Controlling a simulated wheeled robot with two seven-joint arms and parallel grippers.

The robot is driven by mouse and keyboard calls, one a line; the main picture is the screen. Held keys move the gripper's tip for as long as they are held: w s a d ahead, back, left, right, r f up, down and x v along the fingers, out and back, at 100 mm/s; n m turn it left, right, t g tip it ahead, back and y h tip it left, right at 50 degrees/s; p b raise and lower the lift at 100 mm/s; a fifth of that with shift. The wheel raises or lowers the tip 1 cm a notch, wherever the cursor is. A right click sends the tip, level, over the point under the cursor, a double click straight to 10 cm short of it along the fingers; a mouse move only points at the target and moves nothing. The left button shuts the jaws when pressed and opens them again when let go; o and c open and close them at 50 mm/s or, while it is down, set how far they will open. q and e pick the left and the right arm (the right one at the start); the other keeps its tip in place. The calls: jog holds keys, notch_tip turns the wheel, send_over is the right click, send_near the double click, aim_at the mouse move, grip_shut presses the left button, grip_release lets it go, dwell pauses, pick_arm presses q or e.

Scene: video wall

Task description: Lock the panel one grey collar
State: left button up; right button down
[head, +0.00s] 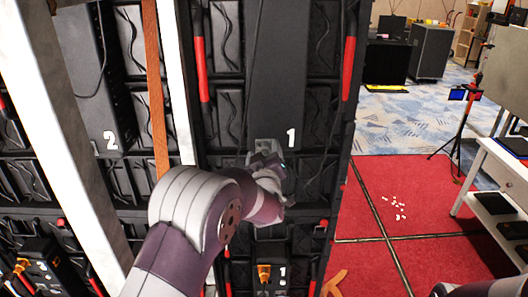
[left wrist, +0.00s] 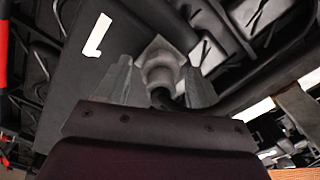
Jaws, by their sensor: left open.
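Panel one (head: 289,60) is the tall dark panel with a white "1" (head: 291,137) on it. At its lower end is a grey collar (head: 263,145), partly hidden by my left gripper (head: 268,163). In the left wrist view the grey collar (left wrist: 158,56) stands on a grey angular base, with a dark cable or plug below it. My left gripper's two grey fingers (left wrist: 158,72) are open, one on each side of the collar. I cannot tell whether they touch it. My right gripper is not in view.
Red bars (head: 201,65) flank panel one. An orange connector (head: 264,272) sits lower down by another "1". Right of the wall is red floor (head: 375,225) with small white bits, and a white desk (head: 500,160).

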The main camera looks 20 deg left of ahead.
pick_arm(q)
jog(key=shift+w+f, duration=0.1)
jog(key=c, duration=1.1)
jog(key=shift+o, duration=0.2)
jog(key=shift+m+b, duration=0.35)
jog(key=shift+m, duration=1.65)
jog(key=m, duration=0.4)
jog(key=shift+m, duration=0.6)
